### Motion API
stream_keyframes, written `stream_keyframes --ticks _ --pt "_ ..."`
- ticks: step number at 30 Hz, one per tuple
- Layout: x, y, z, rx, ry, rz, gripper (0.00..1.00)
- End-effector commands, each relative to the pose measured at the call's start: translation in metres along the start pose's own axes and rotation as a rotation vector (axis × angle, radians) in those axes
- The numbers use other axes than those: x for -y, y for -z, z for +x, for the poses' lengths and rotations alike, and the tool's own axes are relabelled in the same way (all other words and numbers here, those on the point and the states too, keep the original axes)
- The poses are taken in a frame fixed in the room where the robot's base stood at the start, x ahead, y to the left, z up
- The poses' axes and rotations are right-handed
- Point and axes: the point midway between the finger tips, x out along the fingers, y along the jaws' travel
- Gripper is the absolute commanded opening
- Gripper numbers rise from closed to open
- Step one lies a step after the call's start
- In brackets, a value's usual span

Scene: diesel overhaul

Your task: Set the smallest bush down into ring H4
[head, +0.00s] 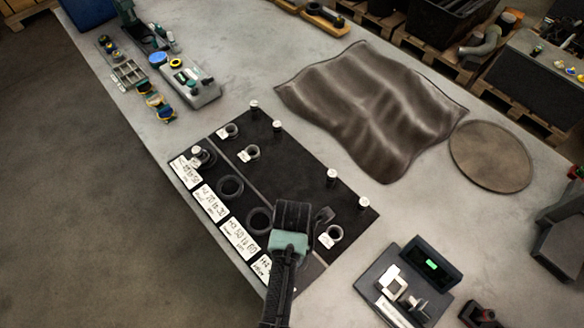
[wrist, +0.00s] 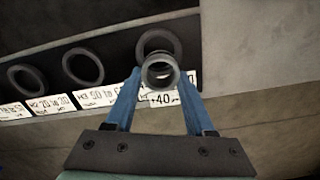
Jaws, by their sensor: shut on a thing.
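My gripper (head: 289,240) is over the front right part of the black mat (head: 305,165). In the wrist view its blue fingers (wrist: 160,75) are shut on a small grey bush (wrist: 160,66), seen end-on. A small white tag marked +40 shows just below the bush. Ring H4 (wrist: 150,36), a dark ring, lies behind the bush and partly hidden by it. I cannot tell the height of the bush above the ring. In the head view my gripper hides ring H4 and the held bush.
Other dark rings (head: 231,187) (head: 260,220) lie left of my gripper beside white labels (head: 239,237). Tagged bushes (head: 229,130) (head: 249,152) (head: 334,232) and white-topped posts (head: 331,177) stand on the mat. A small scale-like device (head: 432,264) is at right.

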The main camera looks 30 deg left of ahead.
Motion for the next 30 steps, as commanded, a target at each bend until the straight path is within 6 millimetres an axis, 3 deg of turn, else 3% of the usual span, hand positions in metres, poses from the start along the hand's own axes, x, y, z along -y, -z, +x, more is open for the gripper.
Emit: stream_keyframes --ticks 30 --pt "0.000 0.000 0.059 0.000 0.000 0.001 0.00"
